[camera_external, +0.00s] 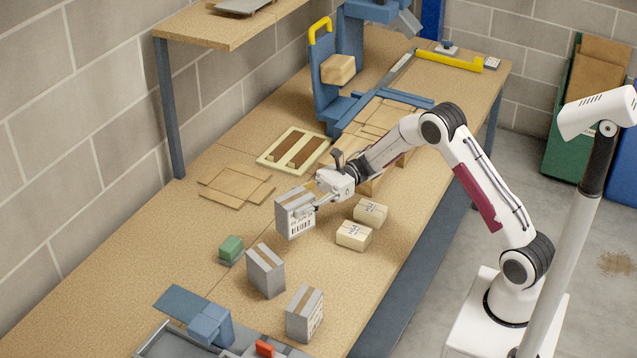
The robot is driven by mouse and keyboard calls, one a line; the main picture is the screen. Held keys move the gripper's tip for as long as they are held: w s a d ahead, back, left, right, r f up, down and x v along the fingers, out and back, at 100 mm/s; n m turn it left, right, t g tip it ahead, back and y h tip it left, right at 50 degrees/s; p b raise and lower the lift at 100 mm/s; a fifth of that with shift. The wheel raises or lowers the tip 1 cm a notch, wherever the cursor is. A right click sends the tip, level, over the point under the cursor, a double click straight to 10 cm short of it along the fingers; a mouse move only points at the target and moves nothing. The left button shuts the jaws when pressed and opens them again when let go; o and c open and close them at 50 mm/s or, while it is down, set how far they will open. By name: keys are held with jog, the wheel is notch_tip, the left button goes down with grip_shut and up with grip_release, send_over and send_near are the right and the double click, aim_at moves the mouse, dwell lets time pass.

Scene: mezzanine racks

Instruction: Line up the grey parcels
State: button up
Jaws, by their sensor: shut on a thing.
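My gripper (318,192) is shut on a grey parcel (294,217) with a printed label and barcode on its side. That parcel is upright, at the left end of my arm; I cannot tell whether its base touches the table. Gaps separate all three.
Two small cream parcels (370,212) (354,236) lie right of the held parcel. A green block (231,249) is at the left. Flat cardboard (236,187) and a framed tray (293,150) lie behind. Blue-grey equipment (210,325) fills the near end. The left table strip is clear.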

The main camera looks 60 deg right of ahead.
aim_at(282, 230)
jog(key=shift+f, duration=3.25)
jog(key=shift+f, duration=0.6)
jog(key=o, duration=1.4)
jog(key=shift+f, duration=0.1)
jog(key=shift+r, duration=5.05)
